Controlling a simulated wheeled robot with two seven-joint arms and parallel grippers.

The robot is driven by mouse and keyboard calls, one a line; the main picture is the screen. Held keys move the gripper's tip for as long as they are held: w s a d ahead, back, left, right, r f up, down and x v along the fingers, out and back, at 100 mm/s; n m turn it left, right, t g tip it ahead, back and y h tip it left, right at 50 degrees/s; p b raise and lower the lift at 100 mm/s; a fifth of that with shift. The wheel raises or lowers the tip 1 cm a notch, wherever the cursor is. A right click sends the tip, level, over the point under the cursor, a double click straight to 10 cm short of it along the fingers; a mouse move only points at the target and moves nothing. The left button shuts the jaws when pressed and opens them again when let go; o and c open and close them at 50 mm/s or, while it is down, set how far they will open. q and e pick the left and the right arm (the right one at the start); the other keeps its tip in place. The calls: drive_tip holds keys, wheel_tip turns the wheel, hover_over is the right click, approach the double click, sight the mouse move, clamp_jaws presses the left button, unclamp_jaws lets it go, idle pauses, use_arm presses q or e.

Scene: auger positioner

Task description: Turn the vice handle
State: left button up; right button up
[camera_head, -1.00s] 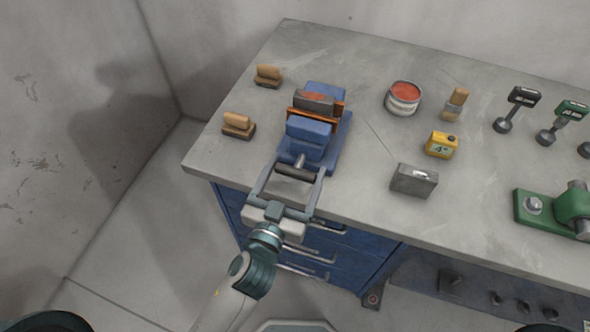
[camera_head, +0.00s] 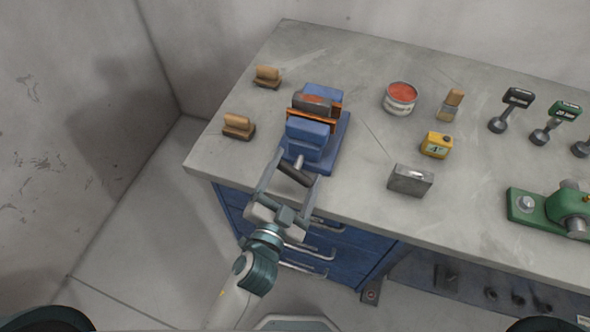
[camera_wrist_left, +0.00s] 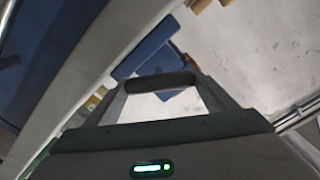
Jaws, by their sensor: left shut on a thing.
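The blue vice (camera_head: 312,132) stands near the left front corner of the bench, with a dark grey block and orange-edged jaws at its top. Its dark handle (camera_head: 296,174) sits at the front end of a short metal screw and slants down to the right. My left gripper (camera_head: 295,176) is shut on the handle, one finger at each end. In the left wrist view the handle (camera_wrist_left: 160,83) spans between the two fingers, with the blue vice body (camera_wrist_left: 150,55) behind it. My right gripper is not in view.
Two wooden brushes (camera_head: 238,126) lie left of the vice. Blue drawers (camera_head: 330,258) with handles are below the bench edge.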

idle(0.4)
use_arm(q)
drive_tip(key=o, duration=1)
drive_tip(key=shift+o, duration=0.2)
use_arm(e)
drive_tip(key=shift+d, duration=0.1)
use_arm(q)
drive_tip(key=shift+b+v, duration=0.3)
drive_tip(key=shift+v, duration=0.5)
use_arm(e)
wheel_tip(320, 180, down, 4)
drive_tip(key=b, duration=0.4)
use_arm(q)
drive_tip(key=b+v, duration=0.1)
drive_tip(key=v, duration=1.4)
drive_tip(key=shift+s+b, duration=0.35)
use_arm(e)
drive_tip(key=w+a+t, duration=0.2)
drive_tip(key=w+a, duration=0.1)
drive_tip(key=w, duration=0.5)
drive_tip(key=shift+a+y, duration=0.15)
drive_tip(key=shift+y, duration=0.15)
use_arm(q)
drive_tip(key=shift+a, duration=0.1)
drive_tip(key=shift+c, duration=0.6)
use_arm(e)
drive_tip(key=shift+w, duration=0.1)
